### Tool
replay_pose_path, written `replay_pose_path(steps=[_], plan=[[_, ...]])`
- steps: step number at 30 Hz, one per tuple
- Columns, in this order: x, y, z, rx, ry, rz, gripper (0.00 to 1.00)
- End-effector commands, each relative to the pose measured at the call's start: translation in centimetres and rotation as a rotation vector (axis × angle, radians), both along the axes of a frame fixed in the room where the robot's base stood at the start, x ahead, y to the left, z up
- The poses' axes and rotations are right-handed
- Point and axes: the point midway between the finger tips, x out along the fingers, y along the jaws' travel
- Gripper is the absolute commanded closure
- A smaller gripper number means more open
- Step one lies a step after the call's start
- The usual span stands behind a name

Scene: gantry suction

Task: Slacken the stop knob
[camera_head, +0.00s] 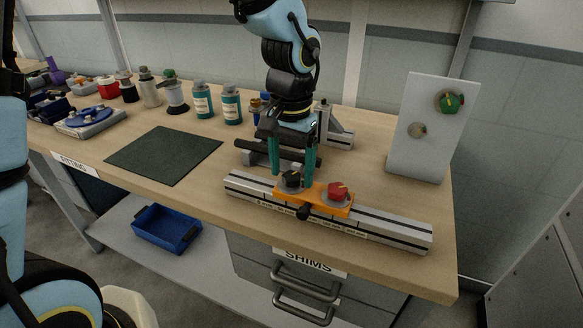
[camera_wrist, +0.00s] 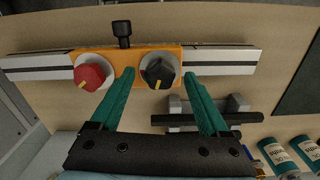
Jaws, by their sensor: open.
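An orange carriage (camera_head: 318,198) sits on a long slotted metal rail (camera_head: 380,228) at the bench's front. It bears a black knob (camera_head: 291,179) on the left, a red knob (camera_head: 337,191) on the right, and a small black handle (camera_head: 304,211) sticking out at the front. No readable label shows which is the stop knob. My gripper (camera_wrist: 158,75) is open, pointing down, with its green fingers on either side of the black knob (camera_wrist: 161,68). Contact with the knob cannot be told. Yellow marks show on both the black and the red knob (camera_wrist: 92,73).
A white upright panel (camera_head: 417,155) with a green knob (camera_head: 450,102) stands right of the rail. Grey and black metal parts (camera_head: 255,152) lie behind the rail. Bottles (camera_head: 203,99) line the back, and a dark mat (camera_head: 165,154) lies left. A blue bin (camera_head: 167,229) is below.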

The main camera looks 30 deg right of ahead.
Motion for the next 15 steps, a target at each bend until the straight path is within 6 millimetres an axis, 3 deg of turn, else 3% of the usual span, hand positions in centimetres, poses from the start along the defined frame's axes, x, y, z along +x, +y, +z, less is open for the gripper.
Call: replay_pose_path(steps=[8, 15], plan=[[0.1, 0.0, 0.6, -0.001, -0.002, 0.001, 0.21], [0.1, -0.1, 4.6, -0.004, -0.003, 0.001, 0.21]])
